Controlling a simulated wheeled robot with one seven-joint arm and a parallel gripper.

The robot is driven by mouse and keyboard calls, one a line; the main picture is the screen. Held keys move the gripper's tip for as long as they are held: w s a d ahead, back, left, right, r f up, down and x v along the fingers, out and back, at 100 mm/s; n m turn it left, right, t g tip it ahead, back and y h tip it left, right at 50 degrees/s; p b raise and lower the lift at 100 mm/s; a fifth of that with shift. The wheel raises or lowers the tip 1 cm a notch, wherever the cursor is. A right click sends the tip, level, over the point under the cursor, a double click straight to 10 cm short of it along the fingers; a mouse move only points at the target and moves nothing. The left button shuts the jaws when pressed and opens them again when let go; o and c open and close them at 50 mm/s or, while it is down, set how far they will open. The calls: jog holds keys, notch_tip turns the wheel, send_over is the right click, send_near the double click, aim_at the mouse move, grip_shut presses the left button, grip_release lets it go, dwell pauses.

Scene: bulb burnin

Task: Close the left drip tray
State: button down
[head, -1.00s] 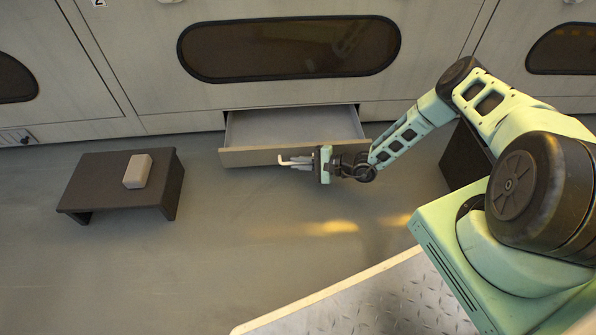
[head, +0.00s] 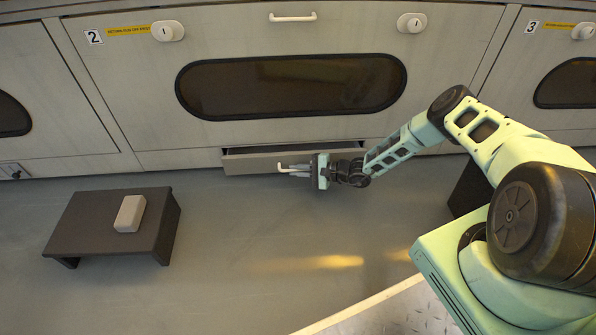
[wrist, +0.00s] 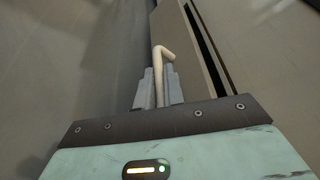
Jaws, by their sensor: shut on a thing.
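The drip tray (head: 250,163) is a grey drawer low in the cabinet marked 2, below its long dark window. It stands out a little, with a narrow dark gap behind its front. My gripper (head: 296,170) is at the middle of the tray front, shut on the tray's pale bar handle (head: 282,168). In the wrist view the handle (wrist: 162,54) rises between the two grey fingers (wrist: 159,88), and its bent end shows above them. The tray front (wrist: 190,50) runs beside it with the dark gap at its right. The tray's inside is hidden in the head view.
A low dark bench (head: 85,222) with a pale block (head: 130,213) on it stands on the floor at left. Another dark bench (head: 468,188) is partly hidden behind my arm. The floor (head: 230,240) before the tray is clear.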

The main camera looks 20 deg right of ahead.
jog(key=c, duration=1.5)
grip_release()
jog(key=p+v, duration=0.7)
jog(key=v, duration=1)
jog(key=shift+d+p, duration=0.25)
jog(key=shift+p, duration=0.05)
jog(key=shift+s, duration=0.15)
